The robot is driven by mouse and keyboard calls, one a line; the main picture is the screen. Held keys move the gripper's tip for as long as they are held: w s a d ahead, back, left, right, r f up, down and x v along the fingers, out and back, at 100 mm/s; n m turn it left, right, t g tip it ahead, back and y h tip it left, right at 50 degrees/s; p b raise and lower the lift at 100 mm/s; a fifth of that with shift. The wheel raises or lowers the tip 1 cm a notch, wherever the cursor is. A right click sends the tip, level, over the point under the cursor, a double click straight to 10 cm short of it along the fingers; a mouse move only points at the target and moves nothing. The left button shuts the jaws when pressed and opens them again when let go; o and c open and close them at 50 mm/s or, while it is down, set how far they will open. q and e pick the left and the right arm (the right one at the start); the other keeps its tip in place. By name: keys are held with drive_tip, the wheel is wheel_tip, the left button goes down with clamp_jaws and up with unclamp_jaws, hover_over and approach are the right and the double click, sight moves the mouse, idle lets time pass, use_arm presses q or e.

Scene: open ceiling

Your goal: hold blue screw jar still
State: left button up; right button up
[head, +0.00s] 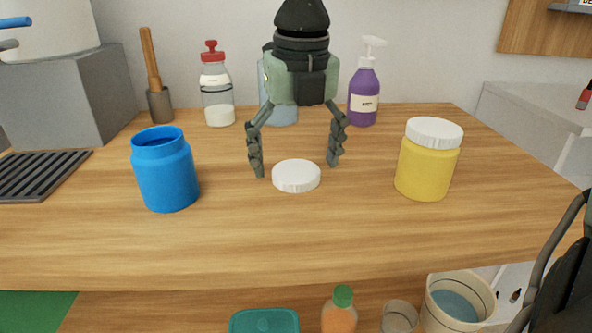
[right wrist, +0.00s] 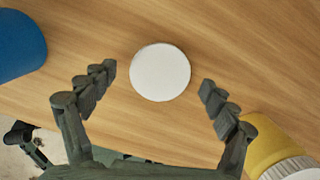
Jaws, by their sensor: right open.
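The blue screw jar (head: 167,178) stands upright and open, without a lid, on the left part of the wooden counter. Its side also shows at the left edge of the right wrist view (right wrist: 18,48). A round white lid (head: 296,176) lies flat on the counter, right of the blue jar. My right gripper (head: 296,168) points down over the lid, open, with its fingers on either side and apart from it. The right wrist view shows the lid (right wrist: 160,72) between the spread fingers. A dark jointed part at that view's lower left may be my left gripper; its jaws are unclear.
A yellow jar (head: 425,168) with a white lid (head: 434,132) stands at the right. A pestle and mortar (head: 160,105), a red-capped bottle (head: 217,90) and a purple pump bottle (head: 364,95) stand at the back. The counter's front strip is clear.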

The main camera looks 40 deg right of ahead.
drive_tip(key=shift+f, duration=0.2)
use_arm(q)
drive_tip(key=shift+w+r, duration=0.15)
drive_tip(key=shift+r, duration=0.05)
drive_tip(key=shift+d, duration=0.1)
use_arm(e)
drive_tip(key=c, duration=0.8)
drive_tip(key=shift+r, duration=0.15)
drive_tip(key=shift+c, duration=0.2)
wheel_tip(320, 180, up, 13)
wheel_tip(320, 180, up, 14)
drive_tip(key=p, duration=0.3)
hover_over(296, 171)
use_arm(q)
wheel_tip(296, 171, down, 6)
drive_tip(key=shift+w, duration=0.4)
use_arm(e)
drive_tip(key=shift+r, duration=0.35)
use_arm(q)
drive_tip(key=shift+d, duration=0.1)
